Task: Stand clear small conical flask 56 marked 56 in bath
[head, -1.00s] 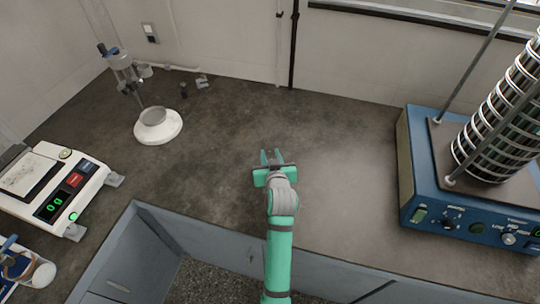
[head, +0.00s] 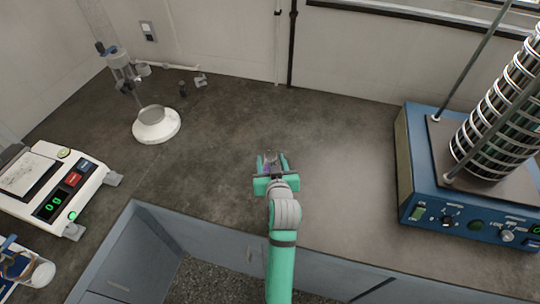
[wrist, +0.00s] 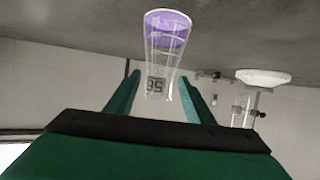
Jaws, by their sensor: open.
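The clear conical flask marked 56 (wrist: 158,58) shows in the wrist view, which is upside down. It holds purple liquid in its wide base, and its narrower end lies between my fingers. In the head view only a small purple and clear part of the flask (head: 267,164) shows between the fingers. My gripper (head: 271,163) is open around it, with gaps visible on both sides in the wrist view. A white round bath-like vessel (head: 155,132) with a grey hollow stands at the back left under a clamp stand. I cannot tell for sure that it is the bath.
A blue sieve shaker (head: 432,190) with a tall sieve stack stands at the right. A white balance (head: 85,190) stands at the left, with a beaker (head: 38,274) in front of it. Small dark items (head: 184,92) lie near the back wall. The middle bench is clear.

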